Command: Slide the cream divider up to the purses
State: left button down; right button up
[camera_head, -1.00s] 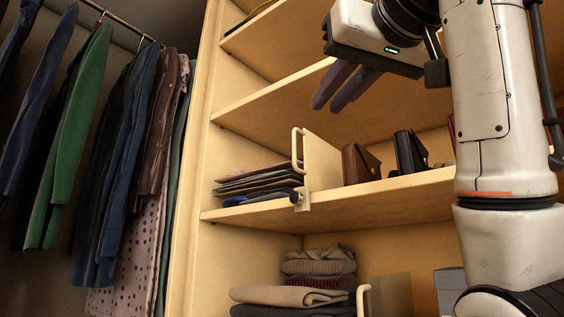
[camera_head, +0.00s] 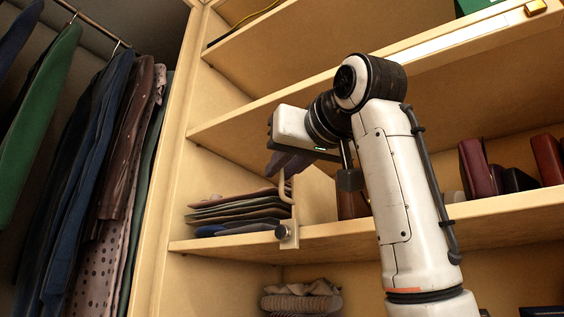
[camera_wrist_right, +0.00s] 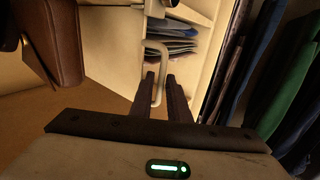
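The cream divider (camera_head: 314,195) stands upright on the middle shelf, with a looped handle (camera_head: 284,187) at its front edge and a clip on the shelf edge. A brown purse (camera_head: 350,205) stands right of it, apart from it and partly hidden by my arm. Dark red purses (camera_head: 477,170) stand farther right. My right gripper (camera_head: 285,166) is at the upper part of the handle. In the right wrist view, its two dark fingers (camera_wrist_right: 162,92) are apart, with the handle (camera_wrist_right: 157,62) showing between them; contact cannot be told. My left gripper is out of view.
Folded clothes (camera_head: 240,212) are stacked just left of the divider. The shelf above (camera_head: 240,125) hangs close over my right gripper. Knitwear (camera_head: 300,298) lies on the shelf below. Hanging clothes (camera_head: 85,190) fill the left side.

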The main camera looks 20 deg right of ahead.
jog(key=shift+w+f, duration=0.1)
jog(key=shift+w, duration=0.1)
grip_shut()
dwell(1.3)
